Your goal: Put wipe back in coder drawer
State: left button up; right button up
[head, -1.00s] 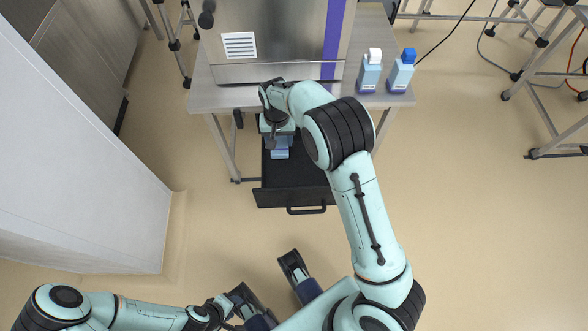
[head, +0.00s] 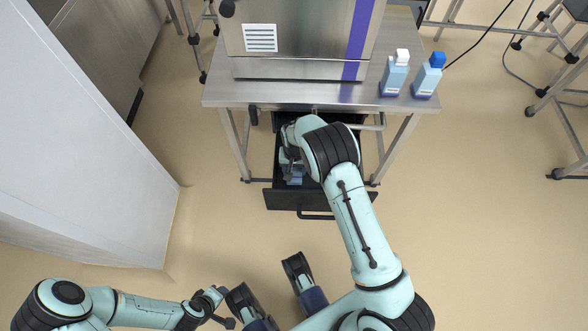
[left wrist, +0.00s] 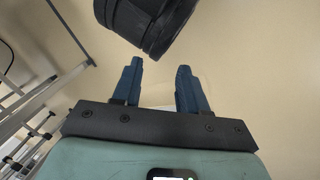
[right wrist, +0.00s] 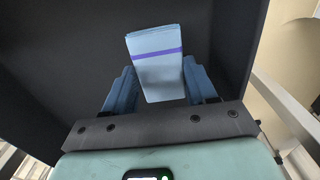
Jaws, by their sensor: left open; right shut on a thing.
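The wipe (right wrist: 157,62) is a folded light blue cloth with a purple band. My right gripper (right wrist: 160,90) is shut on it, with a finger on each side. In the head view my right gripper (head: 291,174) is inside the open dark coder drawer (head: 313,200), towards its front left. Only a little blue shows there, and my arm hides part of the drawer. In the right wrist view the dark drawer interior surrounds the wipe; I cannot tell whether the wipe touches the bottom. My left gripper (left wrist: 158,85) is open and empty, well away from the drawer.
The drawer is pulled out below a steel table (head: 290,93) carrying a steel machine (head: 300,40). A white-capped bottle (head: 394,74) and a blue-capped bottle (head: 428,76) stand at the table's right. A white cabinet (head: 80,150) stands at the left. The floor right of the drawer is clear.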

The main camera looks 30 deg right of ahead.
aim_at(294, 171)
jog(key=shift+f, duration=0.4)
jog(key=o, duration=0.9)
pick_arm(q)
jog(key=shift+w+a+f, duration=0.1)
jog(key=shift+w, duration=0.05)
pick_arm(e)
jog(key=shift+o, duration=0.2)
pick_arm(q)
jog(key=shift+g+h, duration=0.4)
jog(key=shift+g, duration=0.2)
jog(key=s+r+p, duration=0.1)
jog(key=s+d+r+p, duration=0.1)
jog(key=s, duration=0.1)
jog(key=s+d+r, duration=0.1)
jog(key=shift+s+d+r+p, duration=0.1)
jog(key=shift+s+p, duration=0.05)
jog(key=shift+p, duration=0.25)
pick_arm(e)
notch_tip(294, 171, up, 12)
jog(key=shift+r, duration=0.1)
